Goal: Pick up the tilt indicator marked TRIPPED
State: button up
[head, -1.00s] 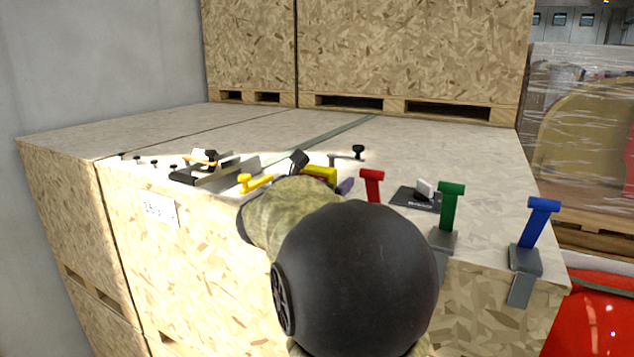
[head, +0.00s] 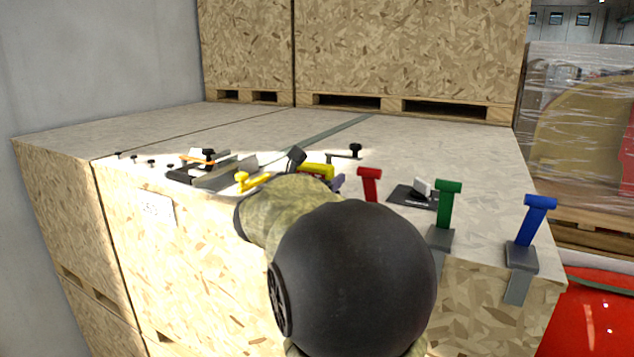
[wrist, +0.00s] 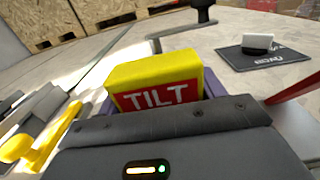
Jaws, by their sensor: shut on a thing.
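A yellow block-shaped indicator (wrist: 155,82) with a red label reading TILT sits between the purple fingers of my gripper (wrist: 157,95) in the wrist view. My gripper is shut on it. The word TRIPPED does not show on the faces I see. In the head view the yellow indicator (head: 317,170) shows just past my forearm, with a bit of purple finger (head: 339,182) at its right. My arm hides most of the gripper there. I cannot tell whether the indicator's underside touches the crate top.
The wooden crate top (head: 440,150) carries red (head: 369,183), green (head: 446,205) and blue (head: 533,220) handles along its front right. A dark plate with a white-topped knob (head: 420,188), a black crank (head: 354,151), a yellow lever (head: 250,181) and a grey rail device (head: 225,172) stand nearby.

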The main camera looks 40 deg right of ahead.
notch_tip(320, 180, up, 10)
jog(key=b, duration=0.1)
dwell(0.8)
